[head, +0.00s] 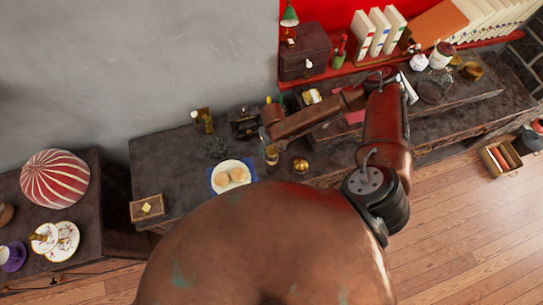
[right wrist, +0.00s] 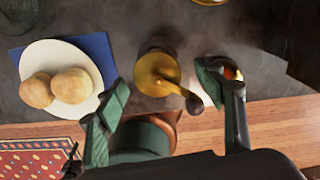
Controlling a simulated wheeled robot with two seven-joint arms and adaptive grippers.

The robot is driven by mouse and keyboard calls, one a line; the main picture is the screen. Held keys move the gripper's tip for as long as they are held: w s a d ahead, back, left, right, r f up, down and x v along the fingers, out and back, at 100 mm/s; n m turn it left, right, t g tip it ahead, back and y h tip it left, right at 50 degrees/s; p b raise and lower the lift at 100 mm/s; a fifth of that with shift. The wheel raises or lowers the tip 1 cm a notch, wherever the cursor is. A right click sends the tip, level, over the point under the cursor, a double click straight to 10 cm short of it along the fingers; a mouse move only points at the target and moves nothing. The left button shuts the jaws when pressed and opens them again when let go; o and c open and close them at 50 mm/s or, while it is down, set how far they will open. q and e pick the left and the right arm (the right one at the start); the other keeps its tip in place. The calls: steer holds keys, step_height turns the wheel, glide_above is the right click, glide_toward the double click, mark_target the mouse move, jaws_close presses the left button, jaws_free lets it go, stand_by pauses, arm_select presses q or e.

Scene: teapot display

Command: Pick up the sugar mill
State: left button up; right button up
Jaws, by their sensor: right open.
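The sugar mill (right wrist: 158,74) has a round brass top and a crank with a dark knob pointing to the lower right. In the right wrist view it stands upright, seen from above, between and slightly beyond the fingertips of my right gripper (right wrist: 160,90). That gripper is open, its fingers spread on either side, and holds nothing. The mill's lower body is mostly hidden under its top. In the head view my right arm reaches over the dark table (head: 180,160), and a small brass-coloured thing below its wrist seems to be the mill (head: 271,153). My left gripper is not seen.
A plate of round buns (right wrist: 84,60) on a blue napkin (right wrist: 100,50) lies left of the mill. A small golden pot (head: 300,165) stands to the right. A small box (head: 147,208) sits at the table's left end. Books (head: 380,30) stand on the red shelf behind.

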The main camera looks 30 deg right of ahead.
steer(key=f, duration=0.7)
steer(key=shift+w, duration=0.25)
steer(key=c, duration=1.6)
